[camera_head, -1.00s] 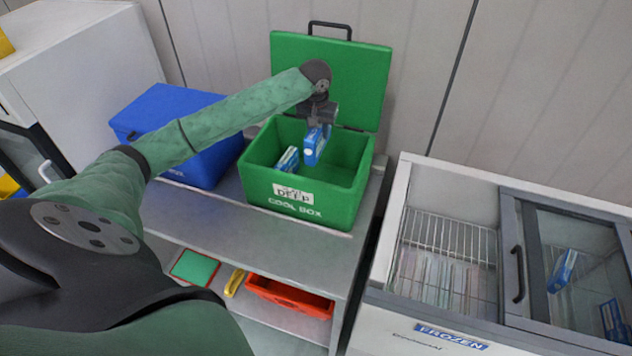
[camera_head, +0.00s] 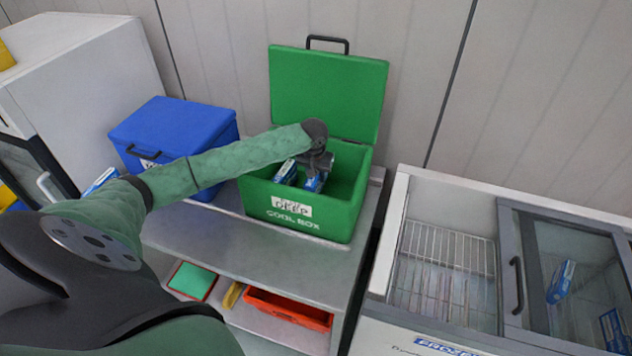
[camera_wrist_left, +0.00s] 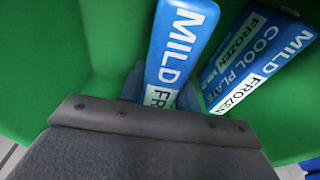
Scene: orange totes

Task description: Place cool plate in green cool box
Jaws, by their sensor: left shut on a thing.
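The green cool box (camera_head: 347,220) stands on a grey metal shelf unit with its lid (camera_head: 325,92) open and upright behind it. My left gripper (camera_head: 318,165) points down into the box, shut on a blue cool plate (camera_head: 314,182). In the left wrist view that held plate (camera_wrist_left: 178,50) reads "MILD" and stands on edge inside the green walls. A second blue cool plate (camera_head: 286,172) lies in the box to its left; in the wrist view it (camera_wrist_left: 262,55) is at the right, close beside. Whether the held plate touches the box floor is hidden.
A closed blue box (camera_head: 175,135) stands left of the green one. The shelf (camera_head: 260,246) has free room in front. An orange tray (camera_head: 288,310) lies on the lower shelf. A freezer (camera_head: 440,270) with wire baskets and more plates is at the right.

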